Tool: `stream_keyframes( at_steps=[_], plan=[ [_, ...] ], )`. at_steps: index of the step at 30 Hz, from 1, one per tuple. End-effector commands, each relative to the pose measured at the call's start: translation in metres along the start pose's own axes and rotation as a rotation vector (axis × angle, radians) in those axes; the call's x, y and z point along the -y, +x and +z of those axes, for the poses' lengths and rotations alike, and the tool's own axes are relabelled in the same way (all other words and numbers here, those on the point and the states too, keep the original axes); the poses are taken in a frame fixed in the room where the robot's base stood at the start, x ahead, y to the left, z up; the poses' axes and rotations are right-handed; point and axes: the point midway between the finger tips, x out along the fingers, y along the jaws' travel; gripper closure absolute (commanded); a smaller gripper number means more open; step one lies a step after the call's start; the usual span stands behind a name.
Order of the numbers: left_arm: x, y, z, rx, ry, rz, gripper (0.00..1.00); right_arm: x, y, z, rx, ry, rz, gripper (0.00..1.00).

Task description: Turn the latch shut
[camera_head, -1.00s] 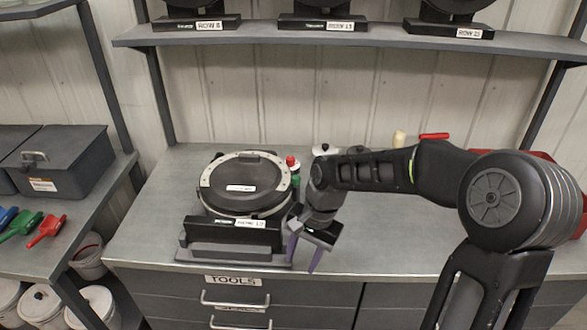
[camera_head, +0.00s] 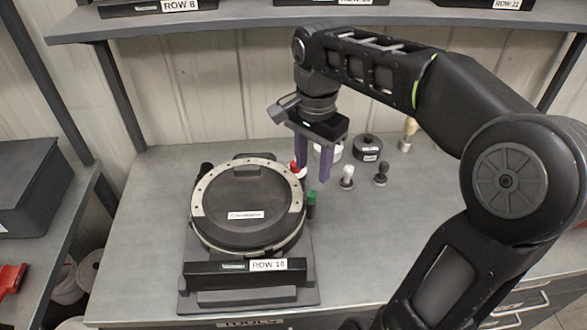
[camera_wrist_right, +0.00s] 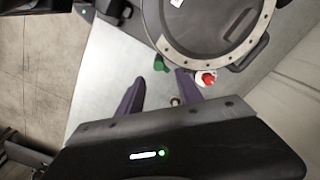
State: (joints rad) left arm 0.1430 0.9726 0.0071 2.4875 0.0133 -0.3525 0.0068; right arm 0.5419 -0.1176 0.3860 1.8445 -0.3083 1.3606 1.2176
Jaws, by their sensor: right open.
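The seed meter (camera_head: 247,215) is a round black housing with a pale dotted rim, lying on a stand labelled ROW 10. A red-and-white knob (camera_head: 297,169) and a green knob (camera_head: 311,199) sit at its right edge. The red knob (camera_wrist_right: 206,79) and green knob (camera_wrist_right: 160,63) also show in the right wrist view. I cannot tell which part is the latch. My right gripper (camera_head: 312,172) points down with purple fingers apart, at the meter's back right by the red knob. In the right wrist view its open fingers (camera_wrist_right: 160,82) hold nothing. My left gripper is out of view.
A black canister (camera_head: 367,148), a white-topped peg (camera_head: 347,176) and a black-topped peg (camera_head: 381,173) stand right of the gripper. A shelf (camera_head: 230,24) with row units runs above the bench.

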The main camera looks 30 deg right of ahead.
Motion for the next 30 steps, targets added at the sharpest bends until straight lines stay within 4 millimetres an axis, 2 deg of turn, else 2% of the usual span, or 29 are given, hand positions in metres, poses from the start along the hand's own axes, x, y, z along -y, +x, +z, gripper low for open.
stream_keyframes(
  at_steps=[14,17,27,30],
  plan=[
    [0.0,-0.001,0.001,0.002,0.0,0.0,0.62,0.0,0.004,0.0,-0.001,0.001,0.0,0.57],
    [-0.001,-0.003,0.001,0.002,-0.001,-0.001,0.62,0.0,0.013,0.0,0.0,0.001,0.002,0.57],
    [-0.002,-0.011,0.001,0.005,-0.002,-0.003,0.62,0.0,0.063,0.0,0.001,0.0,0.002,0.57],
    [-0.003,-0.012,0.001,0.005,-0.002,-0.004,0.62,0.0,0.072,0.0,0.001,0.0,0.0,0.57]
  ],
)
